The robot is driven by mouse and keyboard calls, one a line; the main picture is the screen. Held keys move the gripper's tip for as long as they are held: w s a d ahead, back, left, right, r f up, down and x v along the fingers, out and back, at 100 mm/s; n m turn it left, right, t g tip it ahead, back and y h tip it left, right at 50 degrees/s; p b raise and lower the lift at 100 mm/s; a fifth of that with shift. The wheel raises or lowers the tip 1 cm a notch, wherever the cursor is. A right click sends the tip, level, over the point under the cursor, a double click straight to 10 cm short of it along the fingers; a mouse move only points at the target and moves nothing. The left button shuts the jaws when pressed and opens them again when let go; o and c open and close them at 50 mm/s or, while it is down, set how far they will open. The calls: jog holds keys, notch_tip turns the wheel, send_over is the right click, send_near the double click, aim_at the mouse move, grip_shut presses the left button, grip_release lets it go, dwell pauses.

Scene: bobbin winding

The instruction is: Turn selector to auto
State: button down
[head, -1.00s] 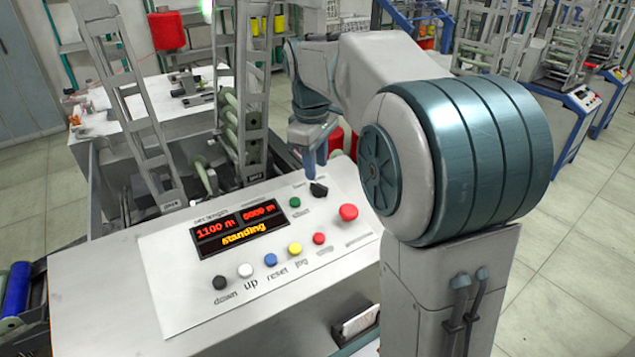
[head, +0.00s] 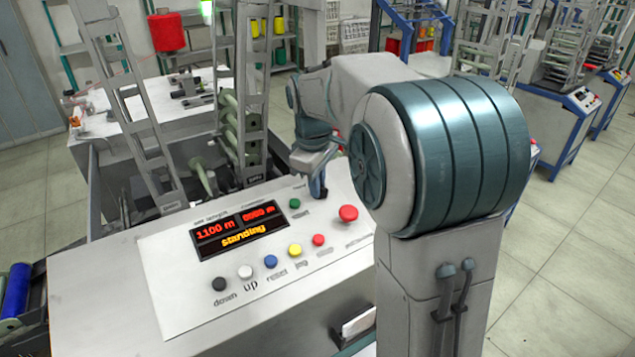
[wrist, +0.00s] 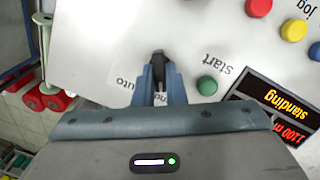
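The selector is a black knob (wrist: 158,62) on the white control panel (head: 165,285), to the right of the green start button (head: 295,203) in the head view. My gripper (wrist: 158,72) is down at the panel with one blue finger on each side of the knob. The knob fills the narrow gap between the fingertips, and no clear space shows there. In the head view my gripper (head: 318,192) hides the knob. A label ending in "uto" shows beside the fingers in the wrist view; the knob's pointing direction is hard to read.
A red mushroom button (head: 348,213) stands close to the right of my gripper. A row of coloured buttons (head: 270,262) lies below the display (head: 240,230), which reads "standing". Metal ladder-like frames (head: 240,90) rise behind the panel.

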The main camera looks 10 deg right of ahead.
jog(key=m+p, duration=0.1)
jog(key=m, duration=0.1)
jog(key=m+p, duration=0.1)
jog(key=m, duration=0.2)
jog(key=shift+w+d+r+m+y, duration=0.1)
jog(key=shift+d+r+m+y, duration=0.05)
jog(key=shift+m+y, duration=0.2)
jog(key=m+y+p, duration=0.1)
jog(key=m, duration=0.5)
jog(key=shift+d+g, duration=0.15)
jog(key=shift+g, duration=0.15)
dwell(0.4)
jog(key=c, duration=1.5)
grip_release()
jog(key=r, duration=0.4)
jog(key=d+r, duration=0.1)
jog(key=r, duration=0.8)
jog(key=shift+d+r, duration=0.3)
jog(key=shift+s, duration=0.2)
